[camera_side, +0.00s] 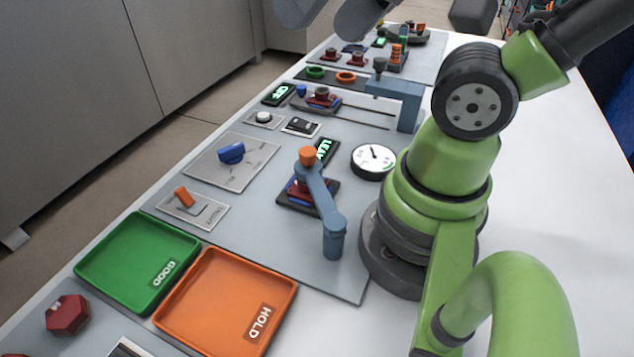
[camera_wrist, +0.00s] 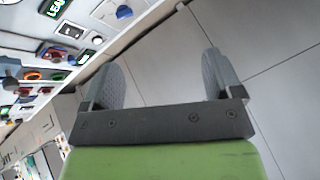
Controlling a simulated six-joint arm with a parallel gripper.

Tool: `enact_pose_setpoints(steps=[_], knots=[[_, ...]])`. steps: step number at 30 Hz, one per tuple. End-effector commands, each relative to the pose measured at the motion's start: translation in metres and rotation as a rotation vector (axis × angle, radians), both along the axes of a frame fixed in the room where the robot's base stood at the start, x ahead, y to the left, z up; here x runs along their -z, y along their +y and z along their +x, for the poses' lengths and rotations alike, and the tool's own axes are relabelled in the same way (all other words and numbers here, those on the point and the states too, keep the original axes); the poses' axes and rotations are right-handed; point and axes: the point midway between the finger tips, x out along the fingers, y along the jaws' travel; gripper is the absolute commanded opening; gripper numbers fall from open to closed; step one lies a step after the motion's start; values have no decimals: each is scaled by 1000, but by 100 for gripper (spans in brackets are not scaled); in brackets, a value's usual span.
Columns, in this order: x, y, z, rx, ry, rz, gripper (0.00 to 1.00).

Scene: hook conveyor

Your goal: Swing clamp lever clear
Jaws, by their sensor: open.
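The clamp lever (camera_side: 322,196) is a blue-grey arm on an upright post, with an orange knob at its far end. It lies across a dark fixture (camera_side: 287,205) holding a dark red part, its knob end over the part. I cannot tell whether it touches the part. My gripper (camera_side: 328,8) is at the top edge of the side view, partly cut off, well away from the lever. In the wrist view my gripper (camera_wrist: 165,78) is open, with nothing between its fingers. The lever is not clearly visible there.
A lit "LEAK" display (camera_side: 325,151) and a round gauge (camera_side: 373,160) stand near the fixture. A blue knob (camera_side: 231,153) and an orange switch (camera_side: 184,197) are to its left. Green (camera_side: 120,255) and orange (camera_side: 215,300) trays lie in front. A blue-grey bracket (camera_side: 408,105) stands behind.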

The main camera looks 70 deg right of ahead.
Motion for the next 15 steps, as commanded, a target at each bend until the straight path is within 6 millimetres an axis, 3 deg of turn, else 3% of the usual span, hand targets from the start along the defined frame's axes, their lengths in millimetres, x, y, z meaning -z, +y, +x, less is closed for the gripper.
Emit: enact_pose_setpoints(steps=[10, 14, 15], knots=[[0, 0, 0, 0, 0, 0, 85], [0, -1, 2, 2, 14, -2, 58], [1, -2, 4, 6, 32, -4, 56]])
